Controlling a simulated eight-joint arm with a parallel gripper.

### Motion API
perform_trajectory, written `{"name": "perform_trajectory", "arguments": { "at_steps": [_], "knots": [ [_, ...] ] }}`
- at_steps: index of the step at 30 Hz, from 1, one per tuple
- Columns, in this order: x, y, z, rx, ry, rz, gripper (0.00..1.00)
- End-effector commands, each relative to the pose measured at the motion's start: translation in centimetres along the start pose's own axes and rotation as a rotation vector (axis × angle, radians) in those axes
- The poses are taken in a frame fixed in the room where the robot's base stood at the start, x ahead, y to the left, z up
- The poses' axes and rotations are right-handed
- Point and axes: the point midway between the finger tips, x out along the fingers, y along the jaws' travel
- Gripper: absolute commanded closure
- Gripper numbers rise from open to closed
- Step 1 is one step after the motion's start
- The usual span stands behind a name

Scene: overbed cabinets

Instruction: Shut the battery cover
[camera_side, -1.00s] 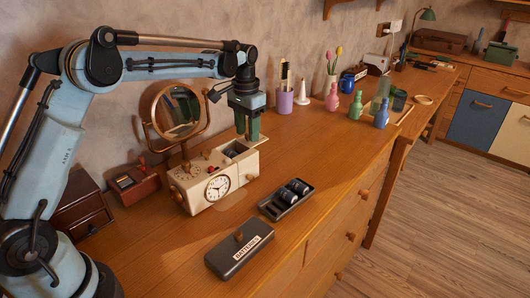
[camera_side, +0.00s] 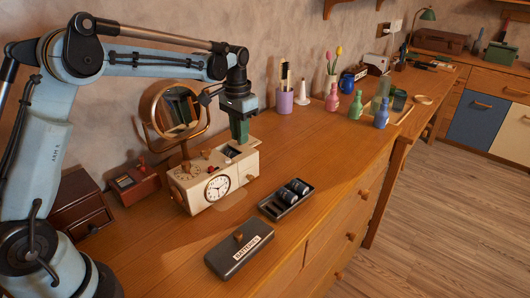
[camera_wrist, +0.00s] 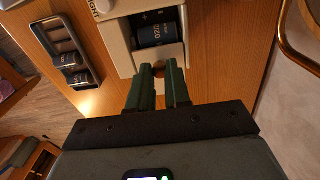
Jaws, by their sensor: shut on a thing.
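The cream clock (camera_side: 215,180) with a round dial stands on the wooden dresser. Its top battery compartment (camera_side: 231,151) is partly open, and a dark battery (camera_wrist: 155,34) lies inside it.
A black tray with batteries (camera_side: 286,198) and a dark box labelled BATTERIES (camera_side: 239,250) lie in front of the clock. A round mirror (camera_side: 177,110) stands close behind it. A purple cup (camera_side: 285,101) stands to the right.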

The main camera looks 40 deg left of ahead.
Motion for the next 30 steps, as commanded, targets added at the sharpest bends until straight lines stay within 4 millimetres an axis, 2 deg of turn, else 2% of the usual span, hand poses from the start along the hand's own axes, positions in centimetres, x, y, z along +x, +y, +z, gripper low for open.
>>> {"name": "perform_trajectory", "arguments": {
  "at_steps": [3,9,20,21,25,30],
  "knots": [
    [-0.1,0.0,2.0,0.000,-0.003,0.000,1.00],
    [-0.1,0.0,3.9,-0.001,-0.003,0.000,1.00],
    [0.0,0.0,4.1,0.000,-0.003,0.000,1.00],
    [0.0,0.0,4.1,0.000,-0.003,0.000,0.78],
    [0.0,0.0,4.1,0.000,-0.002,0.000,0.58],
    [0.0,0.0,4.1,0.000,-0.002,0.000,0.56]
  ]
}}
